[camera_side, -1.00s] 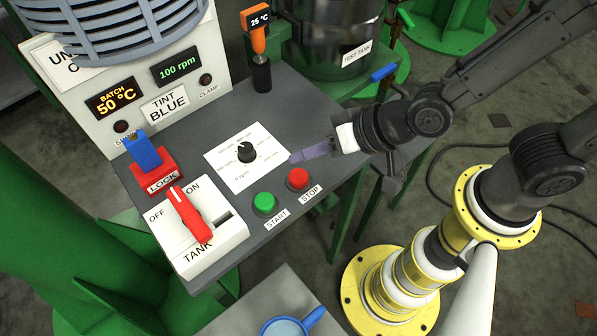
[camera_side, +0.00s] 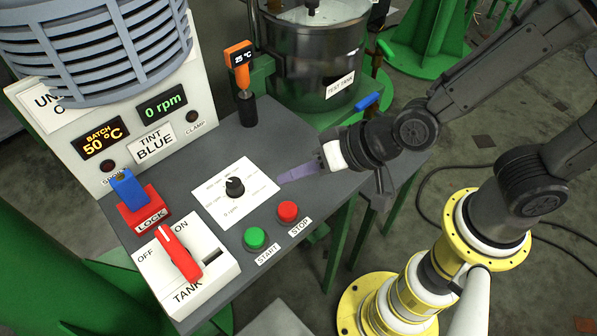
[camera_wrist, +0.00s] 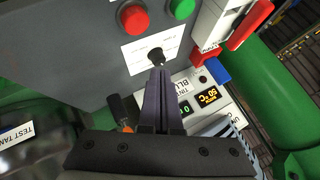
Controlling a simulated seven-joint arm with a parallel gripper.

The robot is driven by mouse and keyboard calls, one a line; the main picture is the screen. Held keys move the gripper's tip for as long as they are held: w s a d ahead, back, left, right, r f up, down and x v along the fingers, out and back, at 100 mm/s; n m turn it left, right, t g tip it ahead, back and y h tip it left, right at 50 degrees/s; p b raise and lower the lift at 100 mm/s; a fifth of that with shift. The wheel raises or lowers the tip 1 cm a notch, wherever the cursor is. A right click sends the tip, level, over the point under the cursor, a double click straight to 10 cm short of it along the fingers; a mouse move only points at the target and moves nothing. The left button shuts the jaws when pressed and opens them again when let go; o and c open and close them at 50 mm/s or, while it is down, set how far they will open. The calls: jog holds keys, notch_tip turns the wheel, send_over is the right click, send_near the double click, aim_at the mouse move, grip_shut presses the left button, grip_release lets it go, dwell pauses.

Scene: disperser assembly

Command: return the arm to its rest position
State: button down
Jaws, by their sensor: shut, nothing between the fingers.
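My gripper (camera_side: 282,179) is shut and empty, its purple fingers pressed together. In the side view the fingertips are right of the black speed dial (camera_side: 235,187), by the edge of its white card (camera_side: 213,199), apart from the knob in the picture. In the wrist view the fingers (camera_wrist: 160,78) point toward the same dial (camera_wrist: 156,56). Their height above the panel is hard to judge. The green START button (camera_side: 254,238) and red STOP button (camera_side: 288,211) are in front of the dial. The speed display (camera_side: 162,107) reads 0 rpm.
A thermometer reading 25 °C (camera_side: 241,75) stands behind the dial. The test tank (camera_side: 318,65) is at the back. The LOCK block (camera_side: 145,213) and red-handled TANK switch (camera_side: 180,252) are at left.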

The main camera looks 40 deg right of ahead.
jog(key=w+d+r+m+t+h, duration=0.2)
jog(key=w+d+r+t, duration=0.1)
jog(key=d+r, duration=1.25)
jog(key=s+d+f+n+g+h, duration=0.1)
jog(key=s+d+f+n+g, duration=0.1)
jog(key=s+d, duration=0.2)
jog(key=s+d+f+n+g+h, duration=0.2)
jog(key=s+d+g, duration=0.1)
jog(key=s, duration=0.8)
jog(key=shift+s+d, duration=0.15)
jog(key=shift+d, duration=0.6)
dwell(1.1)
